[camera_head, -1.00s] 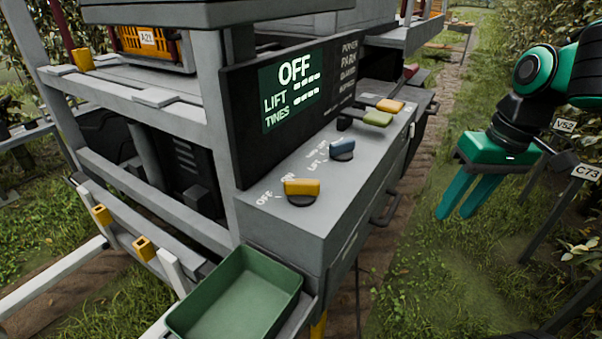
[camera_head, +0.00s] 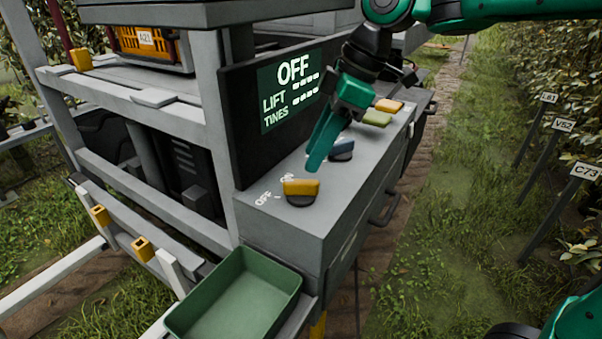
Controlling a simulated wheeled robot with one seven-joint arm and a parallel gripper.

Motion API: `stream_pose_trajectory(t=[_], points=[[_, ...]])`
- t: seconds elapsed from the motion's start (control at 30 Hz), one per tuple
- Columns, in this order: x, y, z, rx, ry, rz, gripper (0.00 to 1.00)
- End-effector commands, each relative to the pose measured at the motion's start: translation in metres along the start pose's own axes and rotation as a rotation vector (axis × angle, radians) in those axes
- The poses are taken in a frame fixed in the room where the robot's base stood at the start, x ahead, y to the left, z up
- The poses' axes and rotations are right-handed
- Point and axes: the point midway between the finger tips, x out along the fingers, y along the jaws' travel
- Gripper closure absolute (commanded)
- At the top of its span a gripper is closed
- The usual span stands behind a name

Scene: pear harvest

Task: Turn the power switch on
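The power switch is a yellow rotary knob (camera_head: 301,187) on a dark round base, at the near end of the grey console top (camera_head: 345,190). White OFF and ON labels are printed to its left and behind it.
An olive-green knob (camera_head: 377,118) and an orange knob (camera_head: 388,105) sit farther back. A green tray (camera_head: 203,293) is at the front.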

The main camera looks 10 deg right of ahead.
Motion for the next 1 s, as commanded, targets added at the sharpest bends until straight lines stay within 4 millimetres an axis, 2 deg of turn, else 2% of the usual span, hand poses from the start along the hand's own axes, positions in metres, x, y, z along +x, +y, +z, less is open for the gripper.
stream_pose_trajectory(t=[0.1, 0.33, 0.5, 0.77, 0.8, 0.93, 1.0], points=[[0.023, -0.001, 0.0, 0.0, -0.003, -0.004, 0.66], [0.053, -0.001, 0.0, 0.002, -0.002, -0.002, 0.66], [0.063, 0.0, 0.001, 0.002, -0.002, 0.0, 0.66], [0.064, 0.0, 0.001, 0.002, -0.001, 0.001, 0.66], [0.064, 0.0, 0.001, 0.002, -0.001, 0.001, 0.68], [0.064, 0.0, 0.001, 0.002, -0.001, 0.001, 0.99], [0.064, 0.001, 0.001, 0.003, -0.001, 0.002, 1.0]])
